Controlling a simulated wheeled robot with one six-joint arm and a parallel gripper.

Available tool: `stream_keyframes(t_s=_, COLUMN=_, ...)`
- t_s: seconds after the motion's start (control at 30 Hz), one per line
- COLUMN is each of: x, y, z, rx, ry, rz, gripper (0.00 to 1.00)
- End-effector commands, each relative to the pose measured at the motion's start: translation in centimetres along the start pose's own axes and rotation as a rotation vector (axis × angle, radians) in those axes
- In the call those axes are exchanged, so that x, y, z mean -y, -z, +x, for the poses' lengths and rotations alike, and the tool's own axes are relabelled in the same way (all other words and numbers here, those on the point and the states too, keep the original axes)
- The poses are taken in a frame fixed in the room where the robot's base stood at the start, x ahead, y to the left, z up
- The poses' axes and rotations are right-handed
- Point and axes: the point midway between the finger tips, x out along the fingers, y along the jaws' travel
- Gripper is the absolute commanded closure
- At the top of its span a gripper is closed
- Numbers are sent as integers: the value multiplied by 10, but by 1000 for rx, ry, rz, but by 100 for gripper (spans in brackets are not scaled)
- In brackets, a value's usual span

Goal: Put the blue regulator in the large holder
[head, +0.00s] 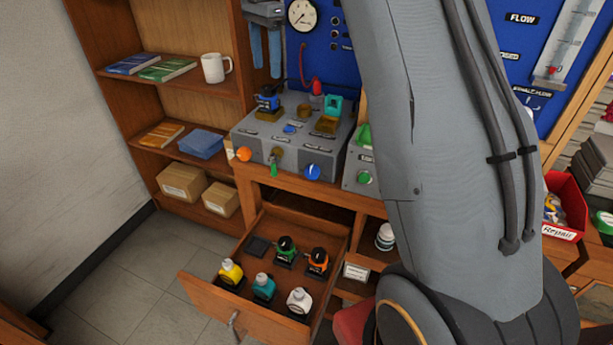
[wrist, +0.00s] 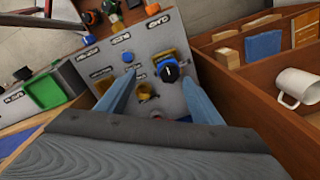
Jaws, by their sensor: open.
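The blue regulator (head: 267,102) has a dark cap and sits in a brass-coloured seat at the left of the grey testbench. It also shows in the wrist view (wrist: 175,71), right of centre between the fingers' lines. My gripper (head: 266,64) is open and empty, with its blue fingers pointing down above and behind the regulator. In the wrist view its fingers (wrist: 158,88) spread on both sides of the bench top. A brass-coloured holder (wrist: 147,91) stands near the regulator. A broader brass holder (head: 326,124) is by a teal part; I cannot tell which is the large one.
An open drawer (head: 214,297) below holds several regulators in different colours. A shelf with a white mug (head: 215,68) stands left of the bench. A blue gauge panel (head: 345,70) rises behind. A red bin (head: 563,205) is at the right. My arm hides the bench's right part.

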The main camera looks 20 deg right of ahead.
Motion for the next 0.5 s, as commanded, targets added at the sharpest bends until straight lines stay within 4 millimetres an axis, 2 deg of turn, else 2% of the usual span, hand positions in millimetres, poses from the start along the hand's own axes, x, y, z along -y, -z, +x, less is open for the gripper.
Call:
stream_keyframes(t_s=0.27, x=-96, y=-38, z=55, rx=-16, ry=29, rz=-467, gripper=40)
stream_keyframes(t_s=0.37, x=-141, y=-54, z=78, rx=-28, ry=41, rz=-646, gripper=40)
stream_keyframes(t_s=0.5, x=-211, y=-77, z=109, rx=-46, ry=52, rz=-895, gripper=40)
